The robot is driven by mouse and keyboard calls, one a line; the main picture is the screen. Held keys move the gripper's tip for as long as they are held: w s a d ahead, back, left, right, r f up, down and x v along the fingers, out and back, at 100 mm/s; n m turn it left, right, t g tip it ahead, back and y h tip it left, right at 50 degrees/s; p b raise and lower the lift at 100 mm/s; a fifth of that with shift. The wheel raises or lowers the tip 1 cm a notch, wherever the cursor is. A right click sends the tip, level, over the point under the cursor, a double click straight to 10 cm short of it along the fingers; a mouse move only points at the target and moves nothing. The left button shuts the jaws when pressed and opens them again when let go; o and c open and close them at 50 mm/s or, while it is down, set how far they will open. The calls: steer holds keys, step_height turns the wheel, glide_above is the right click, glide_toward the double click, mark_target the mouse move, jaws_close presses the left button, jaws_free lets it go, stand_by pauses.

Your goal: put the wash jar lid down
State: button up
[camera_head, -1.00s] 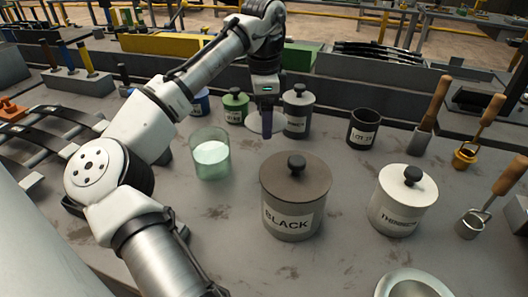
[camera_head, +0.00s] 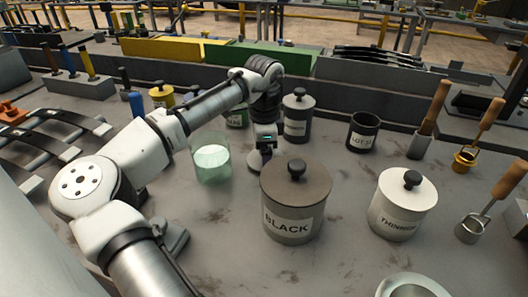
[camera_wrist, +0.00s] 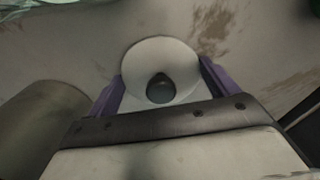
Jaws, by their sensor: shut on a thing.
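The wash jar lid is a pale disc with a dark knob (camera_wrist: 160,88). In the wrist view its disc (camera_wrist: 160,52) sits between my gripper's purple fingers (camera_wrist: 160,80), which are shut on it by the knob. In the head view my gripper (camera_head: 262,160) is low over the table, and only a pale edge of the lid (camera_head: 254,162) shows. I cannot tell whether it touches the table. A clear open glass jar (camera_head: 211,158) with pale green liquid, probably the wash jar, stands just left of my gripper.
The lidded BLACK jar (camera_head: 295,205) stands close at front right of my gripper. The THINNER jar (camera_head: 402,205) is farther right. A grey lidded jar (camera_head: 298,118), a green jar (camera_head: 236,117) and a dark open cup (camera_head: 363,132) stand behind. Table left of the BLACK jar is clear.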

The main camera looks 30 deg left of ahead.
steer(key=shift+f, duration=0.15)
steer(key=o, duration=0.8)
step_height(320, 180, up, 12)
steer(key=shift+r, duration=0.2)
